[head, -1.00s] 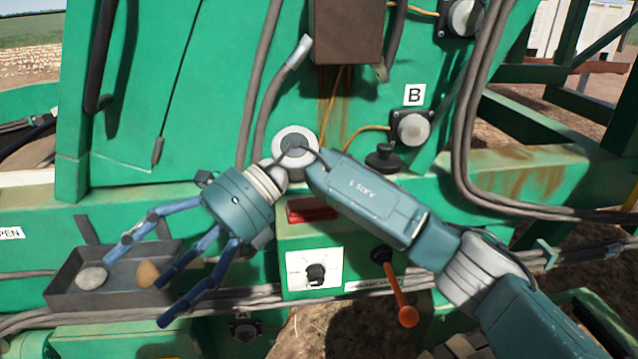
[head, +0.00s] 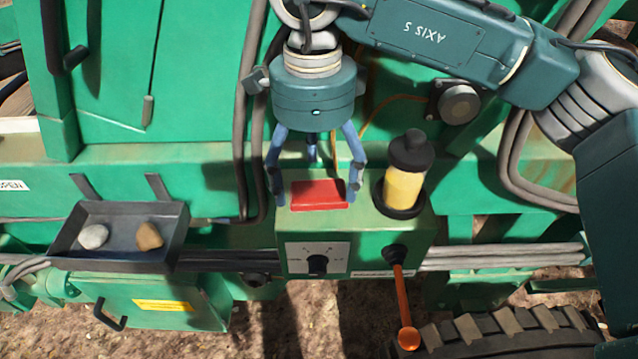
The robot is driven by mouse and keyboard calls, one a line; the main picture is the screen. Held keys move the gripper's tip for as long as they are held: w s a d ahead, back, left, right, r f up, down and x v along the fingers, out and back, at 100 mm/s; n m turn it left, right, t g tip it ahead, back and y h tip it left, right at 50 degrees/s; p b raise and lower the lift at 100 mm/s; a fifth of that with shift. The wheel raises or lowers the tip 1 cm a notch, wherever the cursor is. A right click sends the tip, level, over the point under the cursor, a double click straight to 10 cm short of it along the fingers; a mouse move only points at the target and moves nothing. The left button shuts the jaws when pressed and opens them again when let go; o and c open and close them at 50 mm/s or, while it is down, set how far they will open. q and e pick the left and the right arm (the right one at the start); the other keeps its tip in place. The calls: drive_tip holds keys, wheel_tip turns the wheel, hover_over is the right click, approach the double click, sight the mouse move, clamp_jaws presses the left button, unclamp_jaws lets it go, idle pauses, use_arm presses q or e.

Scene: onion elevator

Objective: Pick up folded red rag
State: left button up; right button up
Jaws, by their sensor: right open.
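The folded red rag (head: 320,195) lies flat on top of the green control box (head: 384,236), left of a yellow bottle. My right gripper (head: 314,190) points down over the rag with its fingers spread. One blue finger is at the rag's left side and one at its right side; a third shows behind it. Whether the fingertips touch the rag or box cannot be told. The gripper is open and holds nothing. My left gripper is not in view.
A yellow bottle (head: 404,187) with a black cap stands close right of the rag. A dark tray (head: 118,255) with two stones is at left. An orange-knobbed lever (head: 403,300) and a dial (head: 317,265) are on the box front. Hoses hang behind.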

sight(316, 194)
wheel_tip(316, 194, down, 2)
drive_tip(key=shift+w+d+f+p, duration=0.1)
drive_tip(key=shift+d+f+p, duration=0.1)
drive_tip(key=shift+p, duration=0.6)
drive_tip(key=shift+w+f, duration=0.1)
drive_tip(key=shift+f, duration=0.7)
drive_tip(key=shift+a, duration=0.1)
drive_tip(key=c, duration=1.1)
drive_tip(key=shift+c, duration=0.8)
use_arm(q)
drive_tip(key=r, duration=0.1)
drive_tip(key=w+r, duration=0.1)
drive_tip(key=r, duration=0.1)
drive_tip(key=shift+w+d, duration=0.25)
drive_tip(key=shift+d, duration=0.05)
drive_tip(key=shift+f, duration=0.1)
